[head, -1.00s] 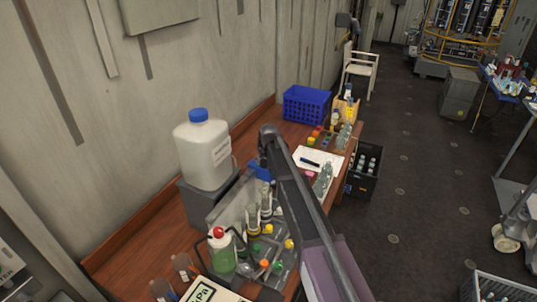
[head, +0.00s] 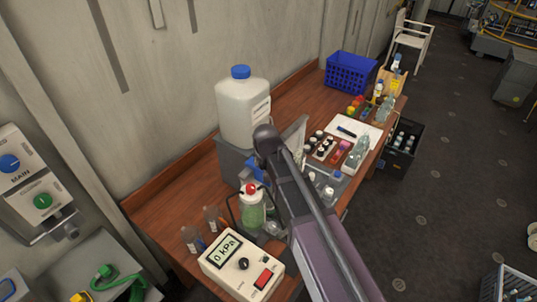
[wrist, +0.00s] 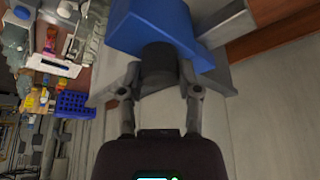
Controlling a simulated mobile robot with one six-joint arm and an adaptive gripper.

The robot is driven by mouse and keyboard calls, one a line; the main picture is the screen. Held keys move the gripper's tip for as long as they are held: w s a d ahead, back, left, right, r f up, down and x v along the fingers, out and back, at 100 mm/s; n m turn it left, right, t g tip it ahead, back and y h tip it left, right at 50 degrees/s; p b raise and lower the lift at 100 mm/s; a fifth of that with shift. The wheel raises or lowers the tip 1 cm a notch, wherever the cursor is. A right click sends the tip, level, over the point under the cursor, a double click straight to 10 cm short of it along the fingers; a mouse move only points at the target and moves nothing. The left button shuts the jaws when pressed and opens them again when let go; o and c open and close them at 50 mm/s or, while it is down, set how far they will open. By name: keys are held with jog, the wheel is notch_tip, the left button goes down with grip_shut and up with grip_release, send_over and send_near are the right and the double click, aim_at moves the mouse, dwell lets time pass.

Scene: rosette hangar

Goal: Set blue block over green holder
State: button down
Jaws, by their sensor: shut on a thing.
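My gripper (wrist: 160,72) is in the wrist view with a finger on each side of a dark round part. A blue block (wrist: 158,24) sits against that part, and the gripper is shut on it. In the head view my arm hides the gripper and most of the block; a bit of blue (head: 259,167) shows beside the arm, above the bench. A green piece (head: 103,271) with a curved green part lies on a grey surface at lower left; I cannot tell whether it is the green holder.
A white jug (head: 243,112) stands on a grey box beside my arm. A green-liquid bottle (head: 251,210) and a pressure meter (head: 240,266) are on the near bench. A blue basket (head: 350,73) is at the far end. A wall panel (head: 28,185) is left.

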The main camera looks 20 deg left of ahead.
jog(key=shift+s+f, duration=0.1)
jog(key=shift+s, duration=0.15)
jog(key=shift+c, duration=1.5)
grip_release()
notch_tip(320, 180, up, 9)
jog(key=p, duration=0.9)
jog(key=shift+r+p, duration=0.55)
jog(key=shift+r, duration=0.05)
jog(key=shift+s+f, duration=0.1)
jog(key=shift+s, duration=0.05)
